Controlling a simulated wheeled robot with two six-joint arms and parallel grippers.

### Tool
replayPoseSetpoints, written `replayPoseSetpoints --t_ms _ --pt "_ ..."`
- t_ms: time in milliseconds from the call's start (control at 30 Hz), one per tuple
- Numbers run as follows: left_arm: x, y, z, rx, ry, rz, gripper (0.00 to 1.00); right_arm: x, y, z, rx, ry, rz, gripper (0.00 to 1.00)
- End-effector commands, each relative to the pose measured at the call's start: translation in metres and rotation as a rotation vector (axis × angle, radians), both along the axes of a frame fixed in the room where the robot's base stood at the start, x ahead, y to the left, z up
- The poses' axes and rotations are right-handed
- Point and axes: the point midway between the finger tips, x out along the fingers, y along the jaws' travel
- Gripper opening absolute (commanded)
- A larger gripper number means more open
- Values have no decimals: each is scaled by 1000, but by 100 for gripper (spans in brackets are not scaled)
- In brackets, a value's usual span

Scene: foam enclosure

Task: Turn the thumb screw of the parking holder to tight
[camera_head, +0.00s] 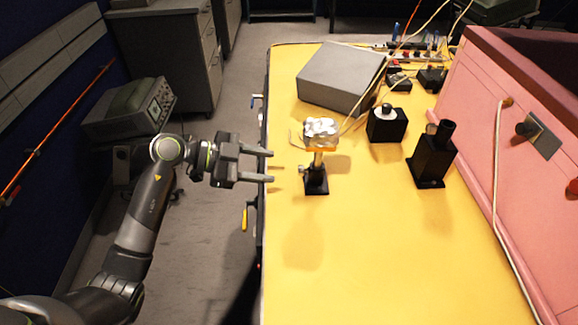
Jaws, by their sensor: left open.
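The parking holder (316,183) is a small black post holder on a square base, standing upright on the yellow table. A pale post rises from it and carries a foil-wrapped item (321,132) with an orange plate beneath. A small thumb screw (303,170) seems to stick out on the holder's left side; it is too small to tell how it is turned. My left gripper (271,167) is open and empty at the table's left edge, its two fingers pointing right toward the holder, with a gap between them. My right gripper is not in view.
A grey box (341,77) lies at the back of the yellow table (390,260). A black cube mount (386,124) and a taller black mount (433,155) stand to the right. The pink foam enclosure (515,140) borders the right. Cables run at the back. The front table is clear.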

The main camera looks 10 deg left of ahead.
Motion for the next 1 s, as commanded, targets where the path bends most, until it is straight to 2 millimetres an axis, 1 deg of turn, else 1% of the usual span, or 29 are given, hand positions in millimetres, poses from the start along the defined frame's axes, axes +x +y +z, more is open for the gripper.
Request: replayPoseSetpoints --t_ms 33,200,400,600,833,1000 --pt "2 -9 -1 -5 2 -1 45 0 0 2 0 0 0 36" --pt "10 -32 -11 -4 1 -1 45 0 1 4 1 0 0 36" --pt "17 -51 -20 -2 1 0 45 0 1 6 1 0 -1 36" --pt "20 -58 -24 0 0 0 45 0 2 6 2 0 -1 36" --pt "20 -58 -24 0 0 0 45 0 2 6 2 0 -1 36" --pt "20 -58 -24 0 0 0 23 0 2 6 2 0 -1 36"
